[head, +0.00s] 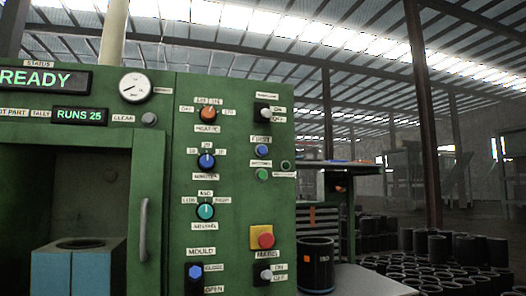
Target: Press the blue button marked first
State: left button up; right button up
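A small round blue button (262,151) sits on the right part of the green control panel (232,190). A label above it appears to read FIRST. Another label lies just below it, too small to read surely, with a green button (262,174) under that. Neither of my grippers shows in the head view, and nothing touches the blue button.
Near the button are a blue dial (207,161), an orange dial (208,113), a toggle switch (265,114) and a red mushroom button (262,237). A black cylinder (315,265) stands at the panel's lower right. Several black sleeves (440,275) stand farther right.

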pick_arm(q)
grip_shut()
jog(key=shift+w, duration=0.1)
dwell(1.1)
